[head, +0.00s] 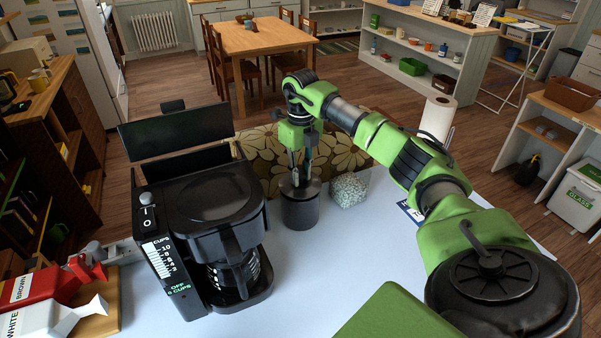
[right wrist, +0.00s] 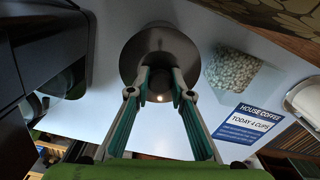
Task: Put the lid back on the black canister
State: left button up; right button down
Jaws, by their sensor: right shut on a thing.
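The black canister (head: 300,210) stands upright on the pale counter, just right of the coffee maker. Its dark round lid (head: 312,186) is at the canister's top; I cannot tell whether it is fully seated or slightly above the rim. My right gripper (head: 298,178) comes down from above and is shut on the lid, at its middle. In the right wrist view the lid (right wrist: 138,48) is a dark disc beyond the fingertips (right wrist: 160,88) and hides the canister. The grip point itself is partly hidden by the fingers. My left gripper is not in view.
The black coffee maker (head: 205,205) stands close left of the canister. A clear container of pale beans or pellets (head: 349,190) is close right. A paper towel roll (head: 438,118) stands farther right. The counter before the canister is clear.

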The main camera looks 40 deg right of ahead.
jog(key=shift+f+b, duration=0.4)
jog(key=shift+f, duration=0.35)
dwell(0.3)
jog(key=c, duration=1.7)
grip_release()
jog(key=o, duration=0.4)
jog(key=shift+o, duration=0.2)
jog(key=shift+r, duration=0.2)
jog(key=shift+r+p, duration=2.45)
jog(key=shift+r, duration=0.45)
jog(key=shift+f, duration=0.1)
